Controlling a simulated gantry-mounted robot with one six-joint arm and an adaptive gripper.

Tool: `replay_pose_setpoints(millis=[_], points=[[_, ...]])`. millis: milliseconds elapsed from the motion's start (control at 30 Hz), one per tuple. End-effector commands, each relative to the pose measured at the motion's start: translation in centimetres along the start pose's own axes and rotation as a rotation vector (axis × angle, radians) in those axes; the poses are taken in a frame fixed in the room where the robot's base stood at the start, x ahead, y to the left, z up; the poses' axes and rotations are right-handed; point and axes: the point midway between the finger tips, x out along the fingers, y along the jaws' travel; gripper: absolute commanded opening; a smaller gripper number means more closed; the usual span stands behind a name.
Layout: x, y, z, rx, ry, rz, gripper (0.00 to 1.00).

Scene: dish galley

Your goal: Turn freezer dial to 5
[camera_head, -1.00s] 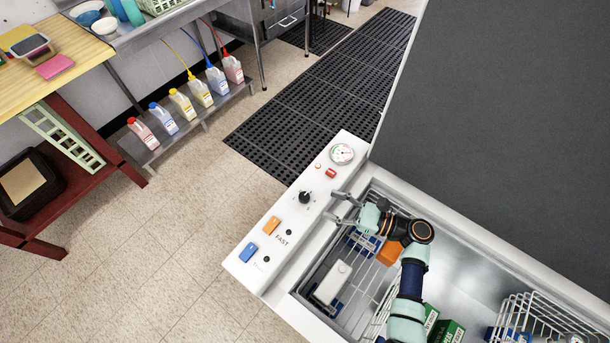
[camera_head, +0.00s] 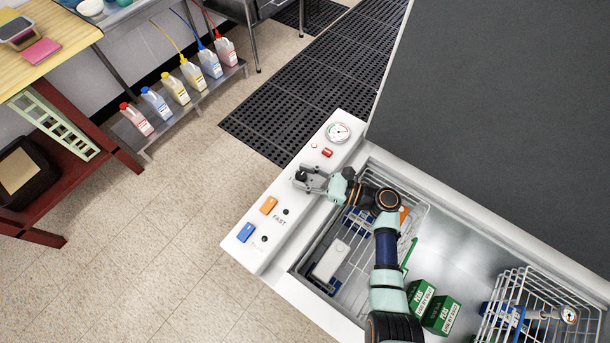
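The freezer's white control panel (camera_head: 262,212) runs along the left edge of the open chest freezer. The black dial (camera_head: 300,175) sits on it, between the red switch and the orange switch. My gripper (camera_head: 304,179) is at the dial, reaching in from the right, with its fingers around or just over it. The fingers look apart, with the dial's dark knob partly showing between them. Whether they touch the knob is too small to tell. The dial's numbers and pointer are hidden or too small to read.
On the panel are a round gauge (camera_head: 338,132), a red switch (camera_head: 327,153), an orange switch (camera_head: 269,205) and a blue switch (camera_head: 245,232). Inside the freezer are wire baskets (camera_head: 516,300) and green pea boxes (camera_head: 421,297). The raised dark lid (camera_head: 500,110) stands at right.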

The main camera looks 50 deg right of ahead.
Motion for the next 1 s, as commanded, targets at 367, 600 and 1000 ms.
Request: replay_pose_setpoints(millis=[367, 600, 1000], points=[[-0.02, 0.04, 0.08, 0.000, 0.000, -0.007, 0.00], [-0.04, 0.24, 0.40, 0.002, 0.002, -0.087, 0.00], [0.10, 0.71, 0.11, 0.002, 0.002, -0.381, 0.00]])
